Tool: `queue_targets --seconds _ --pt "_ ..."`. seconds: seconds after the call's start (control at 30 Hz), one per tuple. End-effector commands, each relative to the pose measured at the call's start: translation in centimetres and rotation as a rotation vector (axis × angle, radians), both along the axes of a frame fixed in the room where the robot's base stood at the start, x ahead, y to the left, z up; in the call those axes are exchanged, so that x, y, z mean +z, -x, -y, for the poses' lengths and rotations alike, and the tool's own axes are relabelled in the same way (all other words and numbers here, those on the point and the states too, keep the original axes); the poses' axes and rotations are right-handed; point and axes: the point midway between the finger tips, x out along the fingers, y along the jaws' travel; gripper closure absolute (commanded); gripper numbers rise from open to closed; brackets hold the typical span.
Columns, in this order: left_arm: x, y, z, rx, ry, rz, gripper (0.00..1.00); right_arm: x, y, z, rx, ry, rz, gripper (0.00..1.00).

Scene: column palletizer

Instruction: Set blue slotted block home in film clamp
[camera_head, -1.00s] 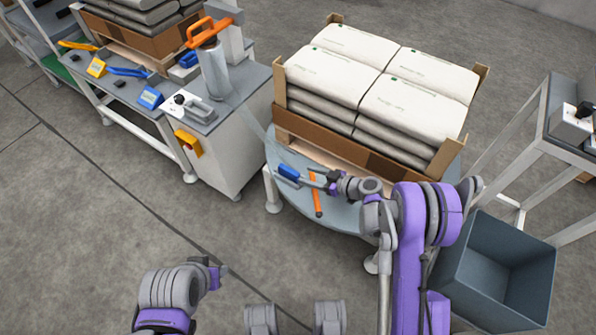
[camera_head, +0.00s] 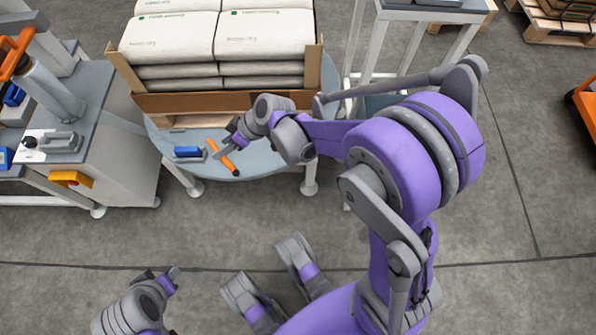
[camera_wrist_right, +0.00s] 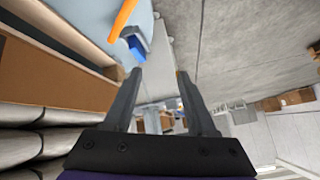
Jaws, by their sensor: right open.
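The blue slotted block (camera_head: 188,152) lies on the grey round table, near its front left edge. It also shows in the right wrist view (camera_wrist_right: 137,47), up and left of the left fingertip. My right gripper (camera_head: 220,152) is open and empty above the table, to the right of the block and apart from it. In the wrist view its two fingers (camera_wrist_right: 160,78) have nothing between them. A grey clamp-like fixture (camera_head: 52,142) on a white plate, perhaps the film clamp, sits on the left bench. My left gripper (camera_head: 172,280) is low at left, its jaws unclear.
An orange-handled tool (camera_head: 228,163) lies by the right fingers, beside the block. A cardboard tray (camera_head: 200,101) of white sacks on a pallet fills the back of the round table (camera_head: 262,165). An orange-handled column (camera_head: 50,85) stands on the bench. Floor in front is clear.

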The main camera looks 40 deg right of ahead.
Motion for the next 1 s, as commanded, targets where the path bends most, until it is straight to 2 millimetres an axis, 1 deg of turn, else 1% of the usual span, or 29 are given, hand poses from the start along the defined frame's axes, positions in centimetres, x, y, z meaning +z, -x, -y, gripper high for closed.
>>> queue_targets --seconds 0.03,0.17,0.2,0.27,0.3,0.37,0.4,0.5,0.6,0.7,0.8,1.0 --pt "0.0 0.0 0.0 0.0 0.0 0.0 0.61 1.1 2.0 0.2 -0.033 0.025 -0.036 0.43" --pt "0.0 0.0 0.0 0.0 0.0 0.0 0.61 3.0 6.8 1.5 -0.146 0.096 -0.125 0.43" --pt "0.0 0.0 0.0 0.0 0.0 0.0 0.61 3.4 8.3 2.0 -0.182 0.118 -0.147 0.43" --pt "0.0 0.0 0.0 0.0 0.0 0.0 0.61 4.0 10.6 2.7 -0.239 0.151 -0.176 0.43" --pt "0.0 0.0 0.0 0.0 0.0 0.0 0.61 4.3 12.2 3.3 -0.279 0.174 -0.192 0.43" --pt "0.0 0.0 0.0 0.0 0.0 0.0 0.61 4.6 14.4 4.1 -0.338 0.205 -0.21 0.43" --pt "0.0 0.0 0.0 0.0 0.0 0.0 0.61 4.7 15.8 4.7 -0.377 0.225 -0.221 0.43" --pt "0.0 0.0 0.0 0.0 0.0 0.0 0.61 4.7 18.7 6.1 -0.463 0.267 -0.234 0.43" --pt "0.0 0.0 0.0 0.0 0.0 0.0 0.61 4.6 20.8 7.1 -0.53 0.294 -0.239 0.43" --pt "0.0 0.0 0.0 0.0 0.0 0.0 0.61 4.5 22.0 7.8 -0.571 0.311 -0.237 0.43" --pt "0.0 0.0 0.0 0.0 0.0 0.0 0.61 4.4 22.4 8.1 -0.59 0.318 -0.236 0.43" --pt "0.0 0.0 0.0 0.0 0.0 0.0 0.61 4.4 22.4 8.1 -0.593 0.317 -0.237 0.43"
